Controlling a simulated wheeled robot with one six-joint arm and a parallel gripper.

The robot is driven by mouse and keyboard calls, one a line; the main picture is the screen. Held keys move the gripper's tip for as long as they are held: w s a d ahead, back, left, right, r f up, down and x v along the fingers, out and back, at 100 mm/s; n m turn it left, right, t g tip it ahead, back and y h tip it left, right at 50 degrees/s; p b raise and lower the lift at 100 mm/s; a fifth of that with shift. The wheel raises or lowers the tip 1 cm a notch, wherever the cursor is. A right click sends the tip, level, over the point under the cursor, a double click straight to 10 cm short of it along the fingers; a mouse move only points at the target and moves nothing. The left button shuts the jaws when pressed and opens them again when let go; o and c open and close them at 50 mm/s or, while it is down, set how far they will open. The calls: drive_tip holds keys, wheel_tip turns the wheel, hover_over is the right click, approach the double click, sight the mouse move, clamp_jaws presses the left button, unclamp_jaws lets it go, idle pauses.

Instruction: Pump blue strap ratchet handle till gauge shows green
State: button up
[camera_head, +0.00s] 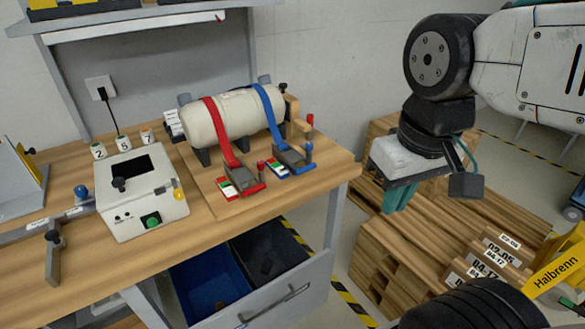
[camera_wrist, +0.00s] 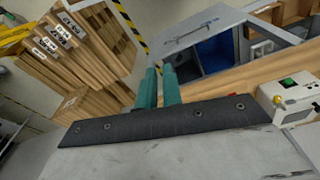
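A blue strap (camera_head: 268,110) runs over the right part of a cream cylinder (camera_head: 232,117) lying on the bench. It leads down to a grey ratchet (camera_head: 291,157) with a blue-knobbed handle (camera_head: 308,151). A small blue-edged gauge (camera_head: 276,168) sits left of that ratchet; green, white and some red show, but its reading is too small to tell. My gripper (camera_head: 399,200) hangs over the pallets, right of the bench and well apart from the ratchet. Its teal fingers (camera_wrist: 159,80) are close together in the wrist view, with nothing seen between them.
A red strap (camera_head: 219,130) with its own ratchet and gauge (camera_head: 227,188) is close left. A control box (camera_head: 143,193) stands on the bench (camera_head: 200,237). An open drawer (camera_head: 290,298) juts out below. Stacked pallets (camera_head: 400,255) stand right of the bench.

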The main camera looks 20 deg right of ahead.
drive_tip(key=shift+o, duration=0.9)
drive_tip(key=shift+f, duration=0.15)
drive_tip(key=m, duration=1.5)
approach(308, 167)
drive_tip(key=shift+t+y, duration=0.3)
drive_tip(key=shift+t, duration=0.1)
drive_tip(key=f, duration=0.5)
drive_tip(key=w+f, duration=0.1)
drive_tip(key=f, duration=0.2)
clamp_jaws()
drive_tip(key=shift+r, duration=0.1)
